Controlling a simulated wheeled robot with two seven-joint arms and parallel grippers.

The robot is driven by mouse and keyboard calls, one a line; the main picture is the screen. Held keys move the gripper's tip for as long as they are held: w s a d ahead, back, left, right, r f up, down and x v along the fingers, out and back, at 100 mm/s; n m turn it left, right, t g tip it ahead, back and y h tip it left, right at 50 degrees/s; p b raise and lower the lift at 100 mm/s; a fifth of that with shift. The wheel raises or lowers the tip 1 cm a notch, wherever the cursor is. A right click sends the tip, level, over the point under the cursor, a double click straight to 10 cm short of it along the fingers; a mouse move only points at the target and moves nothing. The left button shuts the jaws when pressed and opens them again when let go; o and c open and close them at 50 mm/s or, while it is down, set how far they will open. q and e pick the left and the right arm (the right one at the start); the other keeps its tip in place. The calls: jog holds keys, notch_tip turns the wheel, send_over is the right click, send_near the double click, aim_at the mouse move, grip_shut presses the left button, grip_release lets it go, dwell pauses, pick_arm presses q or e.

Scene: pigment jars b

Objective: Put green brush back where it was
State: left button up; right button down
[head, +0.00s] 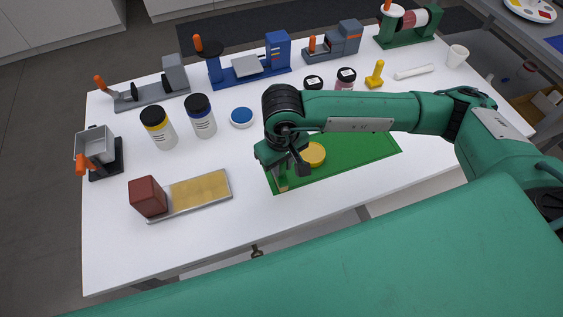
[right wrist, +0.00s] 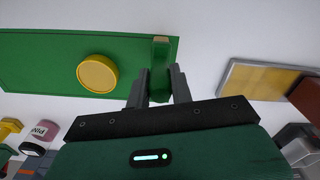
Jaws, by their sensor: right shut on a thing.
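My right gripper (head: 292,165) is over the left end of the green mat (head: 355,160). In the right wrist view my right gripper (right wrist: 160,78) is shut on the green brush (right wrist: 160,55), which has a tan end. The brush also shows in the head view (head: 282,181), partly hidden by the gripper, at the mat's near left corner. I cannot tell whether it touches the mat. A yellow round lid (head: 316,154) lies on the mat beside the brush. My left gripper is not in view.
A tray with a tan pad (head: 200,193) and a dark red block (head: 148,196) stand to the left. Several bench devices line the back. The front table strip is clear.

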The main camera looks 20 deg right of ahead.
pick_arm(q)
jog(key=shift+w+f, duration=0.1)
pick_arm(e)
jog(key=shift+f, duration=0.1)
jog(key=c, duration=1.2)
grip_release()
jog(key=shift+c, duration=0.2)
notch_tip(320, 180, up, 2)
jog(key=shift+r, duration=0.15)
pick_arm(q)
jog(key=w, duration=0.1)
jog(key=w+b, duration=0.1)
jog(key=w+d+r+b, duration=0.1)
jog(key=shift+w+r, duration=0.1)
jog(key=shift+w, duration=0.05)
pick_arm(e)
notch_tip(320, 180, up, 10)
jog(key=shift+s, duration=0.1)
